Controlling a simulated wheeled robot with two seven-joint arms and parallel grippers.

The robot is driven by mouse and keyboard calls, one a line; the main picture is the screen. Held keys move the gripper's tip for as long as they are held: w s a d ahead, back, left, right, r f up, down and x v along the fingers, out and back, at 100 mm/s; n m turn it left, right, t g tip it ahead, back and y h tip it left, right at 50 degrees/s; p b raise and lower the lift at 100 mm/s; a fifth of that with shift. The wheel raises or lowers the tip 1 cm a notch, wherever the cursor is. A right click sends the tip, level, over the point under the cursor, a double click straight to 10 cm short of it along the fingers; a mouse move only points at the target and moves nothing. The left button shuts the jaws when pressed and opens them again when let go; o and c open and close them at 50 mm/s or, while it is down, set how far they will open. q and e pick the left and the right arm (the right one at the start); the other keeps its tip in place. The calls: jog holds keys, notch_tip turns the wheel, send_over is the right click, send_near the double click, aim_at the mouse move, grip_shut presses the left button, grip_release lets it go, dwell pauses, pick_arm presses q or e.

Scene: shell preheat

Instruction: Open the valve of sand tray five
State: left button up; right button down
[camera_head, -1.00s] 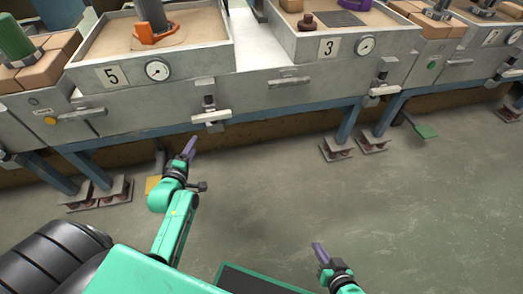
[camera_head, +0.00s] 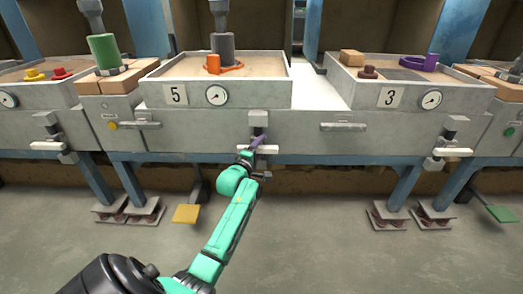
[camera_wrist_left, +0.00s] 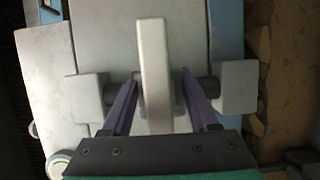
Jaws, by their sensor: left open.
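Sand tray five (camera_head: 157,96) is a grey box of sand with a "5" plate and a dial on its front. Below its right end, a valve with a white bar handle (camera_head: 272,150) sits on the grey front panel, the bar level. My left gripper (camera_head: 257,142), with purple fingers, is at this handle and partly covers it. In the left wrist view the white handle (camera_wrist_left: 155,75) stands between the two open fingers (camera_wrist_left: 160,107), with a visible gap on each side. My right gripper is not in view.
Sand tray three (camera_head: 365,97) is to the right, with another white handle (camera_head: 452,152) below it. A yellow pedal (camera_head: 186,213) is below. The floor in front is clear.

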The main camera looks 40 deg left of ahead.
pick_arm(q)
grip_shut()
dwell(1.4)
